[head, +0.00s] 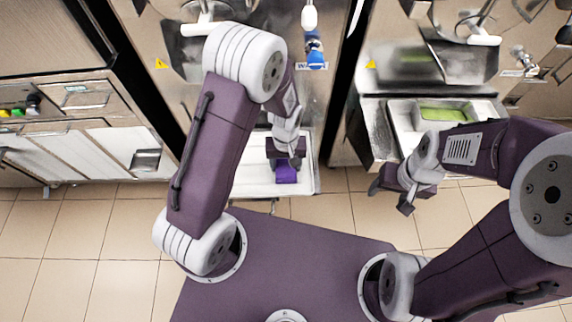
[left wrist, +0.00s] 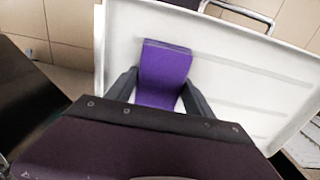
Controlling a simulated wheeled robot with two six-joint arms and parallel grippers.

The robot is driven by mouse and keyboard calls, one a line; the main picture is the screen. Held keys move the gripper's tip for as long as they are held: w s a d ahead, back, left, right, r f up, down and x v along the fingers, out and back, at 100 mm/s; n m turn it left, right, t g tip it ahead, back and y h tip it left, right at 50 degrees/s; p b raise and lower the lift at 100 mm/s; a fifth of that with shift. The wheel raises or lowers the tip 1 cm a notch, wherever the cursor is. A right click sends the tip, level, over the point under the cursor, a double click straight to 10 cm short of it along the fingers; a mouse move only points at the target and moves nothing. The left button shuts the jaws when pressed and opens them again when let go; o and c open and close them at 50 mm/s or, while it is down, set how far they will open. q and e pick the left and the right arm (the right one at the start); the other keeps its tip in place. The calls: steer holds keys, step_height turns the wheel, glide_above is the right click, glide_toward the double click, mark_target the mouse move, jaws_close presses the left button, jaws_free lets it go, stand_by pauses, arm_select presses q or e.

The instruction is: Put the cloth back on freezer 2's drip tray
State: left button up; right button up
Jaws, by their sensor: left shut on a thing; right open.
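The purple cloth (head: 286,174) is at the white drip tray (head: 304,180) below the middle freezer in the head view. My left gripper (head: 286,160) is shut on the cloth, over the tray. In the left wrist view the folded cloth (left wrist: 165,66) lies between the two dark fingers (left wrist: 160,90), with the white tray (left wrist: 230,70) under and around it. I cannot tell whether the cloth touches the tray floor. My right gripper (head: 391,196) is open and empty, at the front left of the right-hand freezer's tray.
A drawer cabinet (head: 75,115) stands at the left. The tiled floor (head: 85,235) is clear in front.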

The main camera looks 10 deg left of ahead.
arm_select(q)
steer(key=shift+r, duration=0.1)
steer(key=o, duration=1.3)
